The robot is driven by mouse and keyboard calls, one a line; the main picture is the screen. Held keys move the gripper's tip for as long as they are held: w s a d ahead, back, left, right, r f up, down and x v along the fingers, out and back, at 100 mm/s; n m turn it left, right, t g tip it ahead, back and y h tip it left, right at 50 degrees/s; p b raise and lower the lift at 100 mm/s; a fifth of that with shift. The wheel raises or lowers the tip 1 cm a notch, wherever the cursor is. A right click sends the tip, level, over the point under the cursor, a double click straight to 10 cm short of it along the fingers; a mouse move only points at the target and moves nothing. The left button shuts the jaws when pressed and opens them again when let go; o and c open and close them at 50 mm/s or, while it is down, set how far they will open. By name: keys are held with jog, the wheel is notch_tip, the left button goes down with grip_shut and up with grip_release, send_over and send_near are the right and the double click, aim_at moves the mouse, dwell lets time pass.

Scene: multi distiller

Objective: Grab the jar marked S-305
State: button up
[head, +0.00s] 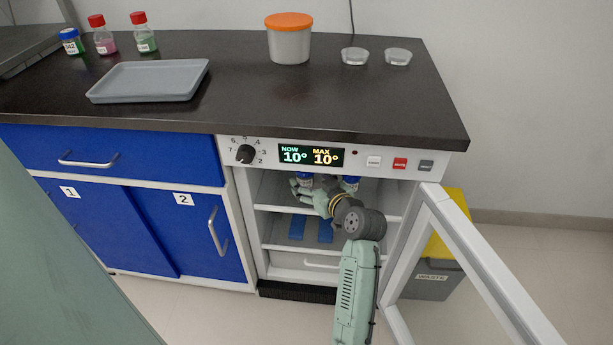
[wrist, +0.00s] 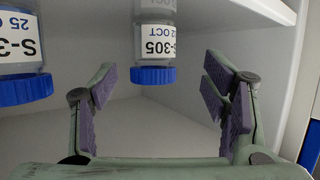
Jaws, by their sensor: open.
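The jar marked S-305 (wrist: 155,45) is clear with a blue cap and a white label, and appears upside down in the wrist view. It is in line with the gap between my gripper's (wrist: 160,83) fingers, touching neither; how deep it sits between them I cannot tell. In the head view, a blue-capped jar (head: 304,178) shows at my gripper (head: 308,193), inside the open cabinet's upper compartment. My gripper is open and empty. A second blue-capped jar (wrist: 20,55), its label partly cut off, stands to the left in the wrist view.
The cabinet door (head: 470,255) stands open at the right, near my arm, with a waste bin (head: 430,275) behind it. The upper shelf edge (head: 275,209) runs below my gripper. On the counter are a grey tray (head: 150,82), an orange-lidded tub (head: 289,45) and several small containers.

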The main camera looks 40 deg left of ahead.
aim_at(309, 177)
jog(key=b+x, duration=0.1)
jog(key=x, duration=0.2)
jog(key=b+x, duration=0.1)
jog(key=x, duration=0.2)
jog(key=shift+w+d+r, duration=0.1)
jog(key=shift+w+d, duration=0.05)
jog(key=shift+w, duration=0.2)
jog(key=shift+c, duration=0.5)
jog(key=c, duration=1.3)
